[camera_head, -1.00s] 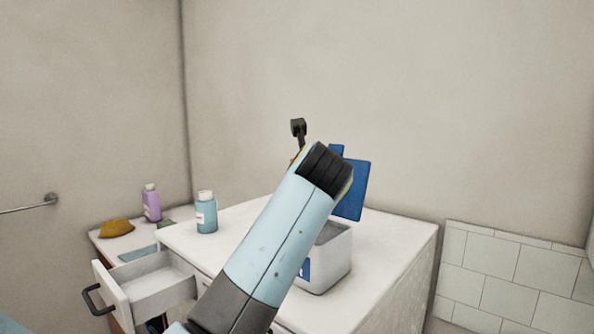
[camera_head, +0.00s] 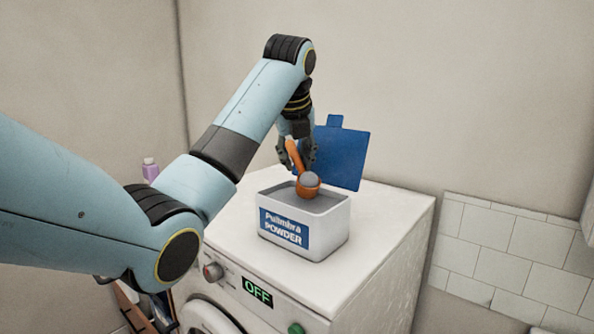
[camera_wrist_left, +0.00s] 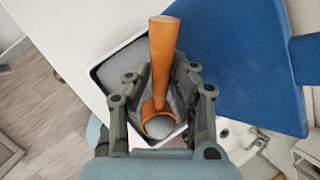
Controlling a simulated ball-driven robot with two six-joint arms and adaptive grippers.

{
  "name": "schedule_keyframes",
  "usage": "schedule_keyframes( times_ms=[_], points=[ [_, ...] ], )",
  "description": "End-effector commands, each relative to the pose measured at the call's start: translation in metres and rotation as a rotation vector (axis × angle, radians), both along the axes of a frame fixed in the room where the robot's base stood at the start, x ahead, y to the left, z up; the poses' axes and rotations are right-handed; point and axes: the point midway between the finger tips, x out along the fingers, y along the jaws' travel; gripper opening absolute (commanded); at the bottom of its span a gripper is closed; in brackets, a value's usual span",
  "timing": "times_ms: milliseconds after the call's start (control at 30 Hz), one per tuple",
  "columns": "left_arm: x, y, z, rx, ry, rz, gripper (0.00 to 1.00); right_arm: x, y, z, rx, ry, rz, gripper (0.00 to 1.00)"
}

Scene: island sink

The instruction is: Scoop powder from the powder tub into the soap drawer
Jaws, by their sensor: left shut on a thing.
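The white powder tub (camera_head: 328,238) with a blue label stands open on the washing machine, its blue lid (camera_head: 342,158) raised behind it. Grey powder (camera_wrist_left: 118,68) lies inside. My left gripper (camera_head: 297,160) is above the tub, shut on an orange scoop (camera_head: 293,152). The scoop's bowl is at the tub's opening with a rounded mound of grey powder in it. In the left wrist view, the scoop (camera_wrist_left: 163,60) stands between my left gripper's fingers (camera_wrist_left: 162,88). The soap drawer is almost wholly hidden behind my left arm. My right gripper is out of view.
The washing machine's white top (camera_head: 385,225) is clear to the right of the tub. Its front has a dial (camera_head: 212,271) and a display reading OFF (camera_head: 257,292). A purple bottle (camera_head: 150,170) stands at the left, partly hidden by my arm.

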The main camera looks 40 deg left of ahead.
Motion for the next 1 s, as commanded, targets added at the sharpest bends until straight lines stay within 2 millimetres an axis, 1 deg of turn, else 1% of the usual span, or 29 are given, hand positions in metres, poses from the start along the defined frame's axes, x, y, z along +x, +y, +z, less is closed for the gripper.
schedule_keyframes(
  times_ms=[33,200,367,533,700,833,1000],
  points=[
    [0.004,0.011,0.007,-0.050,0.037,0.011,0.00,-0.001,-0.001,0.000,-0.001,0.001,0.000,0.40],
    [0.012,0.021,0.011,-0.233,0.162,0.009,0.00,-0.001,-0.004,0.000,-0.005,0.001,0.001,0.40],
    [0.018,0.029,0.016,-0.363,0.249,0.008,0.00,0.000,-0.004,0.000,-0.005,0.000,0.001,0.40],
    [0.021,0.032,0.033,-0.375,0.257,0.004,0.00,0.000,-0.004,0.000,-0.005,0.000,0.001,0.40],
    [0.023,0.036,0.045,-0.382,0.263,0.005,0.00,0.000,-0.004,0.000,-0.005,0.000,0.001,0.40],
    [0.024,0.037,0.050,-0.384,0.265,0.004,0.00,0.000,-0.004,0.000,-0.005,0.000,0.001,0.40],
    [0.024,0.038,0.052,-0.384,0.267,0.005,0.00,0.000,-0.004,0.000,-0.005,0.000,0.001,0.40]
  ],
)
